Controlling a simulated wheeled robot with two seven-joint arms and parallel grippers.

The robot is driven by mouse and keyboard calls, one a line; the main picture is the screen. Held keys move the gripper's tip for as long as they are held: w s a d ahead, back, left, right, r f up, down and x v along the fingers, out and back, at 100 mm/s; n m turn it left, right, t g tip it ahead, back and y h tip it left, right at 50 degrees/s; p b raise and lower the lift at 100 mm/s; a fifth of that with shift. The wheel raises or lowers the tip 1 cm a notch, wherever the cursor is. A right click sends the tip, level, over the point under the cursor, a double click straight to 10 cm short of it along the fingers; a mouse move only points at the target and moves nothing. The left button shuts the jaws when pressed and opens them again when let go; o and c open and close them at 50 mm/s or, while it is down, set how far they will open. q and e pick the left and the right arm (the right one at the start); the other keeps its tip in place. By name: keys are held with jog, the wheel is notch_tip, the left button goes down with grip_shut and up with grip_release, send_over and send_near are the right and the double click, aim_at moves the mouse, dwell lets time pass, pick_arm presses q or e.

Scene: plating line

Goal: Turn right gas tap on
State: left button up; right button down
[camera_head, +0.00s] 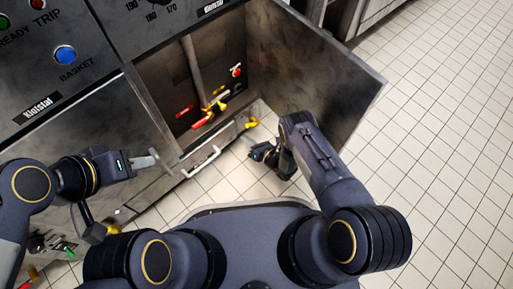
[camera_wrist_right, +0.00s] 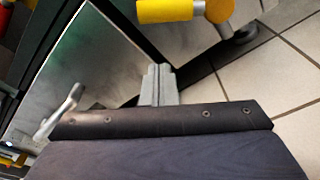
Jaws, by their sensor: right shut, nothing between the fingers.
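A yellow tap handle (camera_head: 250,123) sits at the lower front edge of the open cabinet, near the door hinge. I take it for the right gas tap. In the right wrist view a yellow handle (camera_wrist_right: 165,10) and a rounded yellow part (camera_wrist_right: 220,9) show at the top edge, partly cut off. My right gripper (camera_wrist_right: 158,72) is shut and empty, apart from the yellow handle and below it in that view. My left gripper (camera_head: 150,160) is in front of the closed cabinet panel on the left; its finger opening is not clear.
The open cabinet door (camera_head: 318,82) stands out to the right. Inside the cabinet are a pipe and a red-handled valve (camera_head: 203,121). A pale bar handle (camera_head: 203,162) is below the cabinet. More coloured taps (camera_head: 68,247) show at lower left. The tiled floor (camera_head: 440,130) at right is clear.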

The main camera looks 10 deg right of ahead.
jog(key=shift+b+x, duration=0.3)
jog(key=shift+x, duration=0.65)
jog(key=d+r+p, duration=0.1)
jog(key=r+p, duration=0.1)
jog(key=shift+w+d+r+p, duration=0.2)
jog(key=shift+d+r+p, duration=0.1)
jog(key=shift+d+p, duration=0.1)
jog(key=shift+d+r+p, duration=0.3)
jog(key=shift+d+r, duration=0.05)
jog(key=shift+w+d, duration=0.1)
